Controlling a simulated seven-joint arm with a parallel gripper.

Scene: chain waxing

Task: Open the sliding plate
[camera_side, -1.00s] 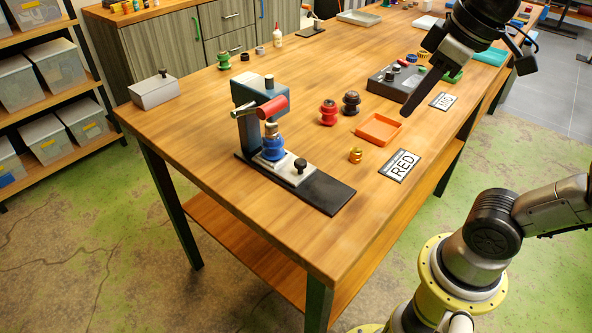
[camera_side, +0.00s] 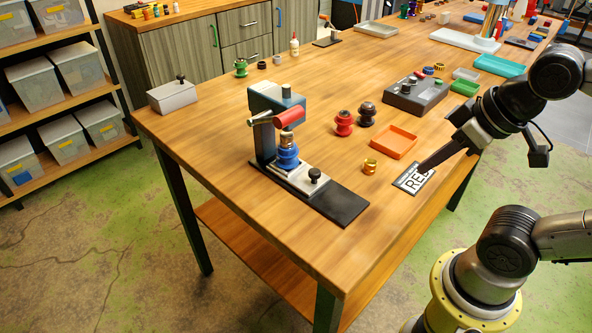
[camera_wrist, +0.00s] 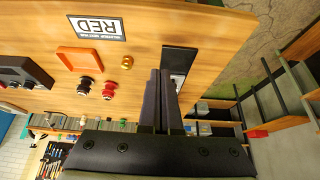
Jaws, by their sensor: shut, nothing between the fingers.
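The sliding plate (camera_side: 297,180) is a silver-white plate with a black knob (camera_side: 314,175). It lies on the long black base (camera_side: 345,206) of the press (camera_side: 263,125) in the side view. A blue part (camera_side: 287,160) sits on it under the press head. My gripper (camera_side: 422,170) is shut and empty, to the right of the plate and apart from it, with its tips over the RED card.
The RED card (camera_side: 414,178), a gold ring (camera_side: 370,166), an orange tray (camera_side: 394,143) and a red spool (camera_side: 344,123) stand to the right of the press. A grey box (camera_side: 172,97) is at the left. Bare wood lies between the base and the card.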

